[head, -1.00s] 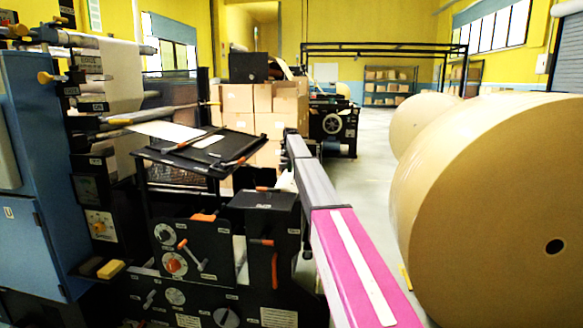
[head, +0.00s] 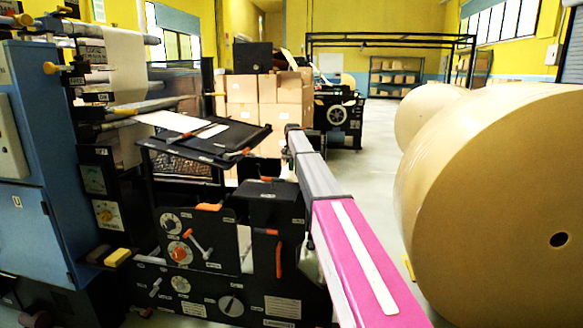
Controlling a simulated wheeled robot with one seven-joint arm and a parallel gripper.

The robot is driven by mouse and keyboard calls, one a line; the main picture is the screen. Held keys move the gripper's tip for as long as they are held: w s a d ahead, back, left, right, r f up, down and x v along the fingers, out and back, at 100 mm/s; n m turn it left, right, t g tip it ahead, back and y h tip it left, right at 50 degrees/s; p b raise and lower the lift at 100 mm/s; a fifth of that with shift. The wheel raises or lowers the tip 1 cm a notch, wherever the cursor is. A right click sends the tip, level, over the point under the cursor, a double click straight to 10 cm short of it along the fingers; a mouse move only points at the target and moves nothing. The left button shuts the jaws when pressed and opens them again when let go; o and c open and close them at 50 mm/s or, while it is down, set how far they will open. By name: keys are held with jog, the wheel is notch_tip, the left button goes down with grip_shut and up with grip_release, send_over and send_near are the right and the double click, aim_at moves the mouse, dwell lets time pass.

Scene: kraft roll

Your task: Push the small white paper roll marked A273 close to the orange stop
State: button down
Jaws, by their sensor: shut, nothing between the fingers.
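I see no small white paper roll marked A273 in the head view. No orange stop can be made out either; the orange parts in view are handles on the black machine. My arm, pink with a white strip and then grey, reaches forward from the bottom right of centre to a dark far end. My gripper's fingers do not show; they are out of view or hidden beyond the arm's end.
A black printing machine (head: 205,225) with knobs and a blue cabinet (head: 40,235) stand close on the left. Large brown paper rolls (head: 490,200) (head: 425,112) stand on the right. Stacked cartons (head: 262,92) are behind. Pale floor (head: 372,165) lies free between arm and rolls.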

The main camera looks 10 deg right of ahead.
jog(key=shift+f, duration=0.3)
jog(key=w, duration=0.2)
jog(key=w+d, duration=0.1)
jog(key=w, duration=0.1)
jog(key=w+d, duration=0.1)
jog(key=w, duration=0.1)
jog(key=shift+w, duration=0.1)
